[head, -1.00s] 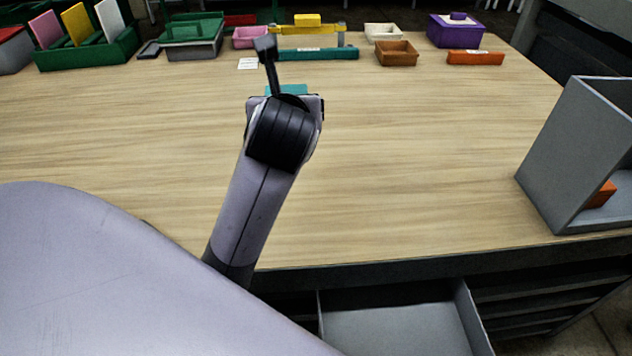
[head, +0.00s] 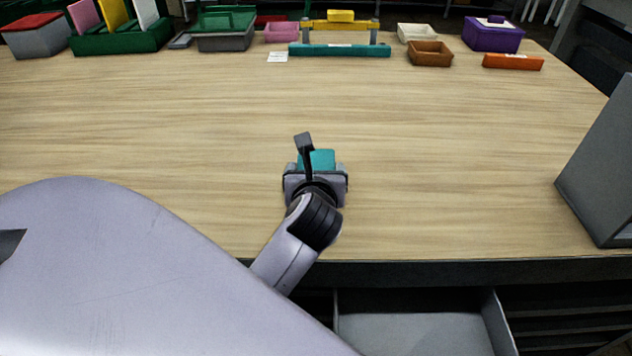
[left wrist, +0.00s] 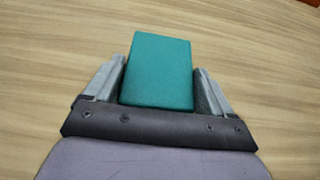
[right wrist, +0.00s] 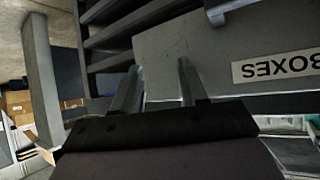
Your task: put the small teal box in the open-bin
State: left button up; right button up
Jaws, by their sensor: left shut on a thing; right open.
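The small teal box (head: 317,160) is in my left gripper (head: 316,168), over the near middle of the wooden table. In the left wrist view the teal box (left wrist: 158,72) sits between the two fingers of the left gripper, which is shut on it. Whether the box clears the tabletop is hard to tell. A tall grey bin (head: 608,170) stands at the right table edge, cut off by the picture; its inside is hidden now. My right gripper (right wrist: 160,72) is open and empty in the right wrist view, before a grey panel (right wrist: 215,50) with an upside-down "BOXES" label.
An open grey drawer (head: 420,330) juts out below the table's front edge. Along the back stand a teal bar (head: 340,50), a brown tray (head: 430,54), a purple box (head: 493,38), an orange block (head: 513,62) and green holders (head: 120,40). The table's middle is clear.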

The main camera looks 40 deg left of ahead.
pick_arm(q)
jog(key=shift+f, duration=0.9)
jog(key=o, duration=1)
jog(key=shift+f, duration=0.15)
